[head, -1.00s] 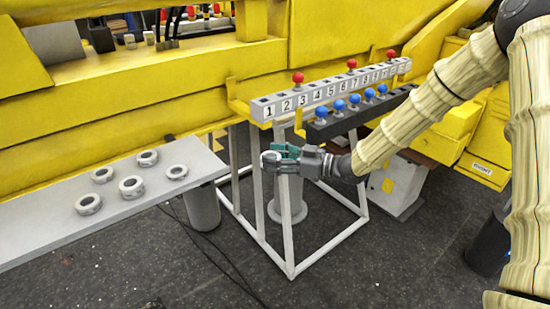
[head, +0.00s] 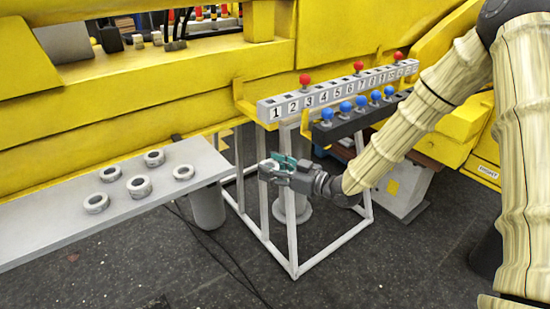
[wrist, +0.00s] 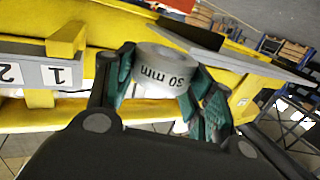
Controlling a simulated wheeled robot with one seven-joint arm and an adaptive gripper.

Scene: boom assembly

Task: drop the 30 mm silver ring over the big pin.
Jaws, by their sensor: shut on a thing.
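The silver ring (wrist: 163,72) is between the green-padded fingers of my gripper (wrist: 168,88) in the wrist view, with "30 mm" printed on its side. In the head view my gripper (head: 277,166) is shut on the ring (head: 266,169). It holds the ring in the air in front of the white frame (head: 291,235), below the numbered rail and right of the grey shelf. I cannot pick out the big pin for certain in either view.
Several other silver rings (head: 139,187) lie on the grey shelf (head: 60,225) at left. The numbered rail (head: 292,106) carries red knobs, and a dark bar (head: 330,131) with blue knobs stands before it. A yellow boom (head: 150,95) spans the back. The dark floor in front is open.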

